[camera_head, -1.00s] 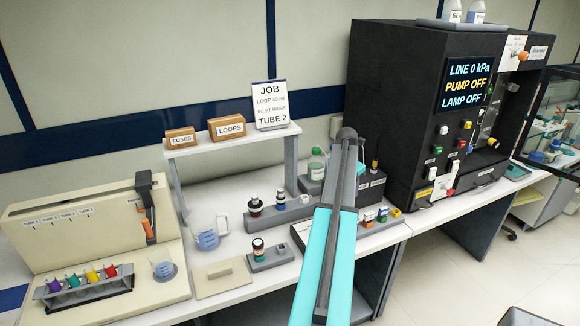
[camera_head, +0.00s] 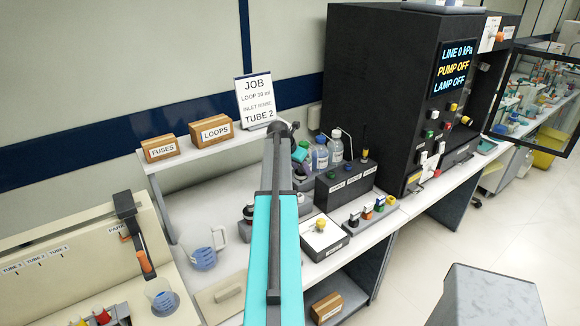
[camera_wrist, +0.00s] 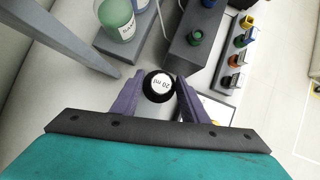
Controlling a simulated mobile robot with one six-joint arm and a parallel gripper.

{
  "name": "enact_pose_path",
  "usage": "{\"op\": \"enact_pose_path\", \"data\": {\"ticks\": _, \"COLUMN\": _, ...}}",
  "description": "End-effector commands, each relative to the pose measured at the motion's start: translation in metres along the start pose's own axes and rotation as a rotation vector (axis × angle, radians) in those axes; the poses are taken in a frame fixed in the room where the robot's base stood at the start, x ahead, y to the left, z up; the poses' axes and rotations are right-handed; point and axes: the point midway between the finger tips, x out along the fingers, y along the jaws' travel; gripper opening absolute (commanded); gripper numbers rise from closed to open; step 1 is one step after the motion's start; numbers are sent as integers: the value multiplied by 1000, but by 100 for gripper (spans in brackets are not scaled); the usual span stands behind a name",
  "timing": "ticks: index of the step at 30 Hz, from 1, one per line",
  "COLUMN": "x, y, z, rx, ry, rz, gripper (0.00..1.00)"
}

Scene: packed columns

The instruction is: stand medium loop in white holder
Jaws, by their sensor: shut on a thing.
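In the wrist view my gripper (camera_wrist: 160,80) has its two purple fingers closed on either side of a black round-topped loop (camera_wrist: 158,88). Its white top label ends in "ml"; the number is hard to read. The loop's lower part is hidden below its top. In the head view my arm hides the fingers and the held loop. A white-topped box with a yellow knob (camera_head: 321,236) stands right of my arm; I cannot tell if this is the white holder. Another dark loop (camera_head: 248,212) stands left of the arm, partly hidden.
A dark block with bottles behind it (camera_head: 345,183) and a strip of coloured caps (camera_head: 368,216) stand to the right. A shelf with LOOPS (camera_head: 211,132) and FUSES (camera_head: 160,148) boxes and a job card (camera_head: 256,100) is behind.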

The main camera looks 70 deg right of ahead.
Motion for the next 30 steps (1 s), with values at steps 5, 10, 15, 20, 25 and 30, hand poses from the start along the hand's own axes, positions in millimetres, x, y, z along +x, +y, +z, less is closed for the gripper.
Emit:
{"op": "enact_pose_path", "data": {"ticks": 5, "x": 0, "y": 0, "z": 0, "rx": -1, "ry": -6, "rz": -1, "gripper": 1}}
{"op": "enact_pose_path", "data": {"ticks": 10, "x": 0, "y": 0, "z": 0, "rx": -1, "ry": -6, "rz": 0, "gripper": 1}}
{"op": "enact_pose_path", "data": {"ticks": 15, "x": -1, "y": 0, "z": 0, "rx": 0, "ry": -5, "rz": -1, "gripper": 1}}
{"op": "enact_pose_path", "data": {"ticks": 20, "x": -3, "y": 1, "z": 1, "rx": 6, "ry": -4, "rz": -7, "gripper": 1}}
{"op": "enact_pose_path", "data": {"ticks": 25, "x": 4, "y": 0, "z": -4, "rx": 13, "ry": -3, "rz": -12, "gripper": 1}}
{"op": "enact_pose_path", "data": {"ticks": 30, "x": 13, "y": 0, "z": -9, "rx": 13, "ry": -4, "rz": -11, "gripper": 1}}
